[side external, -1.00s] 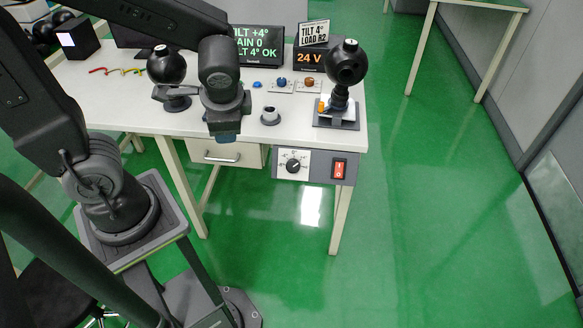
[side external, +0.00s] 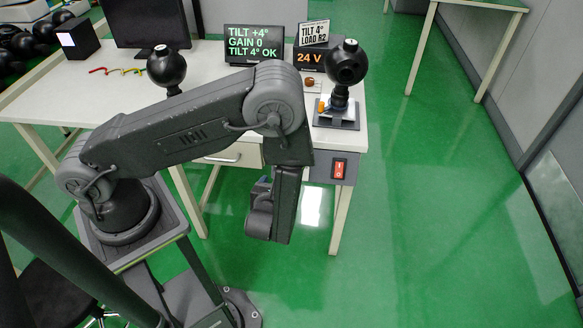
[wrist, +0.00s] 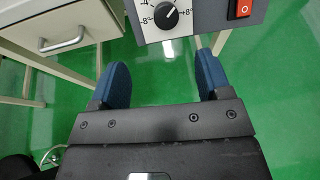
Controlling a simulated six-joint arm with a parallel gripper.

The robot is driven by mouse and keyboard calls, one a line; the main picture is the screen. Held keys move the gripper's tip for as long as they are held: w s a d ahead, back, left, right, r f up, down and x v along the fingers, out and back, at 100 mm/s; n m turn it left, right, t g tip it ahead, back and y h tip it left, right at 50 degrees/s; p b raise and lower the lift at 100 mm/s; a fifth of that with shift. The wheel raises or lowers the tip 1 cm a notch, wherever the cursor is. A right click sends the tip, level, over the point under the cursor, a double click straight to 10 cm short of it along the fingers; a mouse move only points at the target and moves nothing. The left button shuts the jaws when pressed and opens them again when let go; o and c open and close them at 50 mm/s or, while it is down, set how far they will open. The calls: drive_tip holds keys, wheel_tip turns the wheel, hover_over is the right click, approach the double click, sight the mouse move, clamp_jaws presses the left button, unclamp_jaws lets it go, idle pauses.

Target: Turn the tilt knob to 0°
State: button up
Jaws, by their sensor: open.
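The tilt knob (wrist: 166,16) is a round black knob on a white dial plate (wrist: 148,33) at the top of the wrist view. Scale marks -4, -8° and 8° show; the top of the dial is cut off. A light pointer mark on the knob seems to aim up and right. My gripper (wrist: 162,60) is open and empty, its two blue fingers spread below the knob and apart from it. In the side view my arm hides the knob, and my gripper (side external: 262,190) hangs in front of the bench. The display (side external: 253,44) reads TILT +4°, GAIN 0, TILT 4° OK.
A red rocker switch (side external: 339,169) sits right of the dial. A drawer handle (wrist: 62,42) juts out at left. A black ball gimbal (side external: 346,65) stands on the bench by a TILT 4° LOAD R2 card (side external: 314,34). Green floor in front is clear.

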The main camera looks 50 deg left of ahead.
drive_tip(key=shift+m+h, duration=0.4)
drive_tip(key=x, duration=1.4)
drive_tip(key=shift+d+f, duration=0.2)
drive_tip(key=shift+f, duration=0.1)
drive_tip(key=shift+t, duration=0.3)
drive_tip(key=c, duration=0.9)
